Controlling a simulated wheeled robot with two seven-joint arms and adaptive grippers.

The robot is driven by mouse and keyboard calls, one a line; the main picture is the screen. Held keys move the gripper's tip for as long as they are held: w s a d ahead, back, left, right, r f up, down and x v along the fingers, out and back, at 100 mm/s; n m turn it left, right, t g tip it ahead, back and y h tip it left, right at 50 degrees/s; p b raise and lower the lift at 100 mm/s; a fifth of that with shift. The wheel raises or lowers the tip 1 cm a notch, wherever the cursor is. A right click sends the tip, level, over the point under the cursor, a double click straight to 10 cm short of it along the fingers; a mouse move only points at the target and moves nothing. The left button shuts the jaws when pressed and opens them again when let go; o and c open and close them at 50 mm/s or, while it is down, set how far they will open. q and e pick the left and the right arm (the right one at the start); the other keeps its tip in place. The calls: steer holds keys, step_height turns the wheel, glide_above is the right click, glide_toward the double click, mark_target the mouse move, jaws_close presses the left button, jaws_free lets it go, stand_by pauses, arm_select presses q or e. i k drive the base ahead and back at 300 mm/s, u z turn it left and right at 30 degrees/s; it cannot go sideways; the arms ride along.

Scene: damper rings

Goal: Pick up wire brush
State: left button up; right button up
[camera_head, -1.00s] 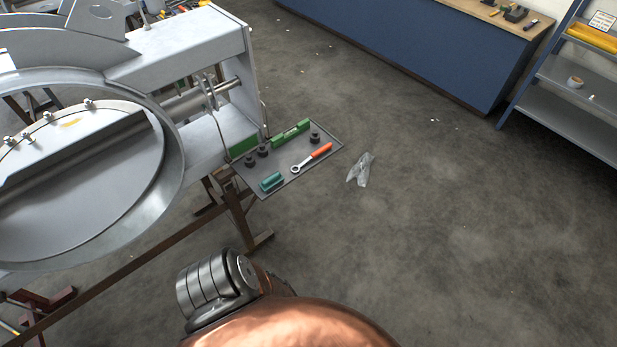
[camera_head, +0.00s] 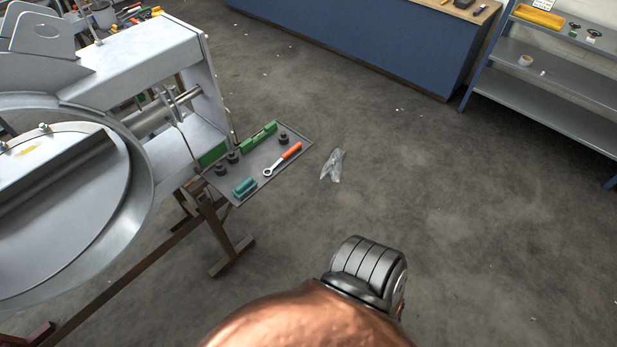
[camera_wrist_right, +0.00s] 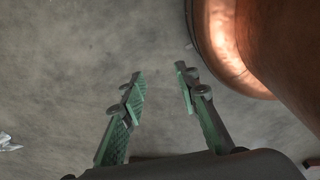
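I cannot make out a wire brush for certain in either view. A small tray (camera_head: 233,183) beside the grey machine holds a teal block-like item (camera_head: 244,188), an orange-handled wrench (camera_head: 283,159), a green level (camera_head: 258,136) and several dark knobs (camera_head: 284,138). The teal item is too small to identify. My right gripper (camera_wrist_right: 161,88) shows in the right wrist view with its green-padded fingers apart and nothing between them, above bare floor. Neither gripper shows in the head view.
The grey machine (camera_head: 150,55) with its large round opening stands at the left. A crumpled clear plastic piece (camera_head: 332,166) lies on the floor right of the tray. A blue bench (camera_head: 360,35) and a shelf rack (camera_head: 545,85) stand at the back. The floor between is open.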

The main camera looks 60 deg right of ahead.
mark_target(240, 191)
steer(key=z, duration=1.35)
